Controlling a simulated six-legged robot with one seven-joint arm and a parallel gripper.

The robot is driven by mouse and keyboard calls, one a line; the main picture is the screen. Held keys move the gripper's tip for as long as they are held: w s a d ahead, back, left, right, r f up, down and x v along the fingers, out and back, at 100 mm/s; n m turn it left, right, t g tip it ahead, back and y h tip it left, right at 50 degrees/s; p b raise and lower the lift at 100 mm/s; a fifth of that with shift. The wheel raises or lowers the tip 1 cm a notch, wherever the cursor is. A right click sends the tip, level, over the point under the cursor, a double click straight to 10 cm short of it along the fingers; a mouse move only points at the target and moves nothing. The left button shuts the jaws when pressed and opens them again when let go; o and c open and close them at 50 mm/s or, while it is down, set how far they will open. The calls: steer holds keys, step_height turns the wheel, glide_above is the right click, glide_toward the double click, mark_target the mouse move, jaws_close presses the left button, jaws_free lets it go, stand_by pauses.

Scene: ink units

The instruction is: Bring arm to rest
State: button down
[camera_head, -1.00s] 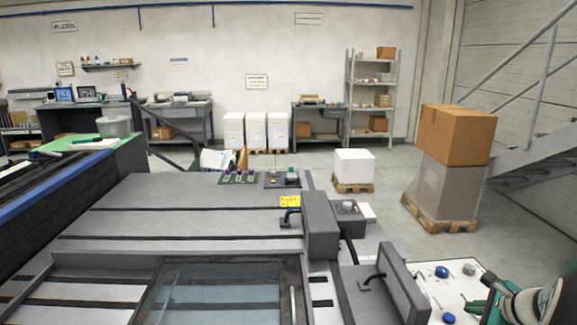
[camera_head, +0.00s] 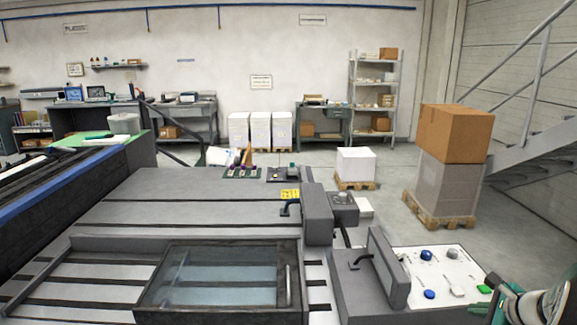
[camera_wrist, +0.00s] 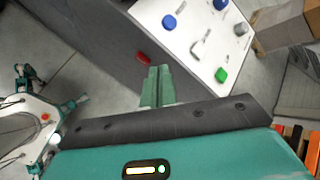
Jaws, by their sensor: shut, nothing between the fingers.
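My gripper (camera_wrist: 157,86) shows in the wrist view with its two green fingers together and nothing between them. It is beside the grey control box, close to a red button (camera_wrist: 143,58) on the box's side. I cannot tell whether it touches the box. The white panel (camera_wrist: 183,48) on top of the box carries blue knobs, a grey switch and a green button (camera_wrist: 221,75).
A large grey machine bed with a glass-covered frame (camera_head: 215,280) fills the front. A cardboard box (camera_head: 455,133) stands on a wrapped pallet load at right, near a staircase (camera_head: 535,160). A white stack (camera_head: 356,163) sits on another pallet. Open floor lies between them.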

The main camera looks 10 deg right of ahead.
steer(key=s+a+r+n+g+y, duration=0.1)
steer(key=a+r+n, duration=0.3)
steer(key=a, duration=0.5)
steer(key=s+a+r+n+g, duration=0.1)
steer(key=a+r+n, duration=0.1)
steer(key=a+n, duration=0.45)
steer(key=s+a+r+n+g+y, duration=0.1)
steer(key=a+r+n, duration=0.15)
steer(key=a, duration=0.75)
steer(key=s+a+r+n+h, duration=0.2)
steer(key=s+a+n, duration=0.9)
steer(key=n, duration=0.2)
steer(key=shift+s+a+g+h, duration=0.2)
steer(key=shift+g+h, duration=0.1)
steer(key=shift+h, duration=0.1)
